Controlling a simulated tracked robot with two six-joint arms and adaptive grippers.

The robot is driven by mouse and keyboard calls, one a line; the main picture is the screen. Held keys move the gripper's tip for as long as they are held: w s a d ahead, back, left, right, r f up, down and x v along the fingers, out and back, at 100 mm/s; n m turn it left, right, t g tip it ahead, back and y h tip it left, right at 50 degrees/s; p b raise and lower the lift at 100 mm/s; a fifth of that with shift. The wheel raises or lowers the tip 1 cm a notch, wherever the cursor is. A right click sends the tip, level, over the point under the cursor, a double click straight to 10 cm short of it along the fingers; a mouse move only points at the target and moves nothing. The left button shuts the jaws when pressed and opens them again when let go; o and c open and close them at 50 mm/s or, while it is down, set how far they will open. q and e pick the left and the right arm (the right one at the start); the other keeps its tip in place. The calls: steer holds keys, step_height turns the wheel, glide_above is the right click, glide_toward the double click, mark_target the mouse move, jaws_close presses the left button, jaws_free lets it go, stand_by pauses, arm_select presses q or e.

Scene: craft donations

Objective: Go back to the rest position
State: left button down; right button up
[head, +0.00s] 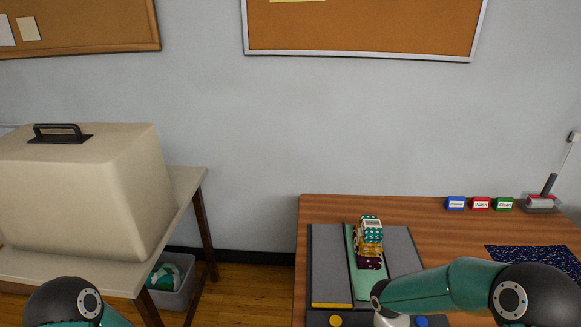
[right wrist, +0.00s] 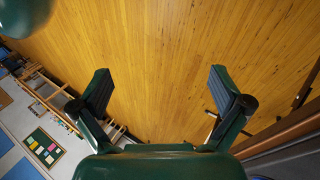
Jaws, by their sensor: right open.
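My right gripper (right wrist: 163,98) shows in the right wrist view with its two fingers wide apart and nothing between them, above the wooden floor (right wrist: 150,40). In the head view my right arm comes in from the lower right and reaches over the front of the brown table (head: 440,213); its gripper is not clearly visible there. In the head view only a dark and green part of my left arm shows at the lower left; the left gripper is out of view.
A grey and green tray (head: 330,255) on the table holds a patterned stack (head: 369,235). Blue, red and green label blocks (head: 480,203) stand behind, with a dark speckled cloth (head: 535,262) at right.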

steer(key=s+a+f+n+t+y, duration=0.1)
steer(key=s+a+f+n+y, duration=0.5)
steer(key=s+a+f, duration=0.45)
steer(key=w+n+t, duration=0.1)
steer(key=n+t, duration=0.1)
steer(key=w+f+n+t, duration=0.1)
steer(key=n, duration=0.2)
steer(key=w+f+n+t, duration=0.1)
steer(key=w+n+t, duration=0.1)
steer(key=n, duration=0.1)
steer(key=shift+d+t, duration=0.25)
steer(key=shift+t, duration=0.05)
